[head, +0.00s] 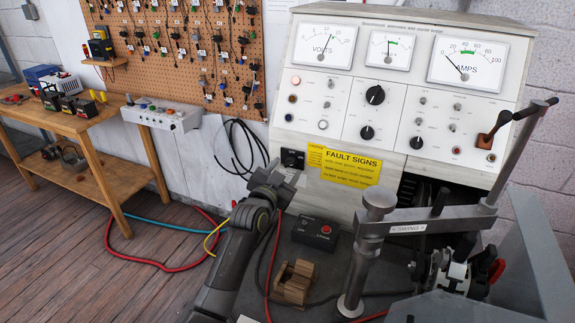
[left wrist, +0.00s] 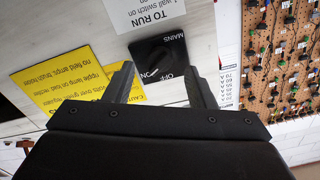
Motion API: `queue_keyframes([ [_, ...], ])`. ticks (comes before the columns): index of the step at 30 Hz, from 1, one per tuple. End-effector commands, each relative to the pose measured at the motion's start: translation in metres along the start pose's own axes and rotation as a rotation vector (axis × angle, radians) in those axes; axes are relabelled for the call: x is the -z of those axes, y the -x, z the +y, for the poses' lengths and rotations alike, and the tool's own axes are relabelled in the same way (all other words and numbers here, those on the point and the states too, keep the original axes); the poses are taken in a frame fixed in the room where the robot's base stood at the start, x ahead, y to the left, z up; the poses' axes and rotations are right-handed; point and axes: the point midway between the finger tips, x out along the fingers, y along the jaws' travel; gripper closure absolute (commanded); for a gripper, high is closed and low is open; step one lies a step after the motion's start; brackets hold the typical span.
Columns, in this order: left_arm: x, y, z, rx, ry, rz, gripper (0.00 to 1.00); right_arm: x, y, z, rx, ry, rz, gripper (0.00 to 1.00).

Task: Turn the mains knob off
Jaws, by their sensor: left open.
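The mains knob (head: 292,159) sits on a small black plate on the front of the grey test bench, left of the yellow fault signs label. In the left wrist view the black mains plate (left wrist: 160,57) appears upside down, with ON and OFF lettering. The knob is dark on dark, so its pointer position is hard to tell. My left gripper (head: 284,178) is just below and in front of the plate. In the left wrist view its open fingers (left wrist: 159,80) stand either side of the plate's lower part, apart and empty. My right gripper is not in view.
A yellow fault signs label (head: 343,166) is right of the knob. A wooden side table (head: 100,175) is at left.

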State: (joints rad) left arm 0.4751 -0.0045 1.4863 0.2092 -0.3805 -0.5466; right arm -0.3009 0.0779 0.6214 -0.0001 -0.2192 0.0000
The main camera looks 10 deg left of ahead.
Motion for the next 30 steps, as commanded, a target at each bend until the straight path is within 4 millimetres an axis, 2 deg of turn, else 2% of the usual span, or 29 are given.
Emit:
queue_keyframes([
  [7, 0.000, -0.018, 0.000, 0.000, 0.000, 0.000, 0.50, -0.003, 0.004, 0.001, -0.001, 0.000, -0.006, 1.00],
  [18, 0.000, -0.021, 0.000, 0.000, 0.000, 0.000, 0.50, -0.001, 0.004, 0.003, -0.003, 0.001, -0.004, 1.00],
  [28, 0.000, -0.021, 0.000, 0.000, 0.000, 0.000, 0.92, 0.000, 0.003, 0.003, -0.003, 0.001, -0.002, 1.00],
  [30, 0.000, -0.021, 0.000, 0.000, 0.001, 0.000, 0.94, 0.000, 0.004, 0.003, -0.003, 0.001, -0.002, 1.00],
])
